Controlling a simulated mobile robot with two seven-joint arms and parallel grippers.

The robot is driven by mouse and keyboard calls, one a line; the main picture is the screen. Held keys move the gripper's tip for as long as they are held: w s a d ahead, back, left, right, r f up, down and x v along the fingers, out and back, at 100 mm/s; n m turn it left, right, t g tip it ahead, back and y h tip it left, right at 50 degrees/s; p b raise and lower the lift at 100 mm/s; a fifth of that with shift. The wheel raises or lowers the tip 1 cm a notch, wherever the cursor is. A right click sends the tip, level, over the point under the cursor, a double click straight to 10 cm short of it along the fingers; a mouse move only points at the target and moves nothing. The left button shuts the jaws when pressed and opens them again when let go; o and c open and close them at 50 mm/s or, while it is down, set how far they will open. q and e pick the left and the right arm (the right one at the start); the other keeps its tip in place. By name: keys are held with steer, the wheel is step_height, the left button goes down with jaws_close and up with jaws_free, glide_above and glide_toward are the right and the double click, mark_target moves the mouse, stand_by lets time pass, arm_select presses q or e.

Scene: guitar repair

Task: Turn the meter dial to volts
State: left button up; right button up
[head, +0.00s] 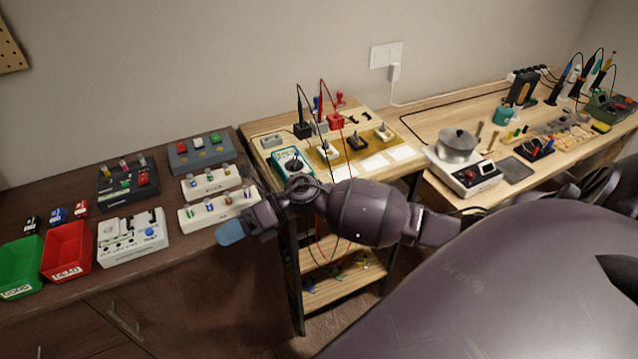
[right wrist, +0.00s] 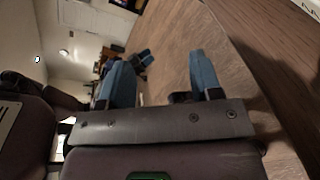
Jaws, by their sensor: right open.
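The meter (head: 288,163) is a teal-edged device with a dark round dial near its middle. It lies at the front left of the wooden bench top in the head view, and my right arm partly covers its near side. The dial's setting is too small to read. My right gripper (head: 236,231) is left of and nearer than the meter, by the dark table's right edge, apart from the meter. In the right wrist view its two blue fingers (right wrist: 160,82) stand apart with nothing gripped. My left gripper does not show in the head view.
Black and red leads stand on posts (head: 303,130) behind the meter. A white rack of small coloured parts (head: 219,209) lies close to my right gripper. Red (head: 68,250) and green (head: 20,267) bins are at far left. A pot (head: 456,143) stands on the right bench.

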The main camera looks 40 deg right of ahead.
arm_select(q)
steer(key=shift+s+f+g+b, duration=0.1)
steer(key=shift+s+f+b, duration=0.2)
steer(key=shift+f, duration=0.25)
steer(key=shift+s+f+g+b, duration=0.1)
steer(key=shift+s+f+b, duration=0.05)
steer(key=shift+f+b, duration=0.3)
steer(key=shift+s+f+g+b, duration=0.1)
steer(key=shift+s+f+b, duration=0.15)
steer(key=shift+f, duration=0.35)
arm_select(e)
steer(key=s+d+f+n+t+h, duration=0.5)
steer(key=s+f+n+h, duration=0.1)
steer(key=n, duration=1.2)
steer(key=s+d+f+n+t+h, duration=0.5)
steer(key=s+d+f+n+h, duration=0.1)
steer(key=n, duration=1.1)
steer(key=shift+s+f+n+t+h, duration=0.4)
steer(key=shift+s+f+h, duration=0.4)
steer(key=shift+f+h, duration=0.6)
steer(key=shift+d+f, duration=0.1)
steer(key=shift+f, duration=0.05)
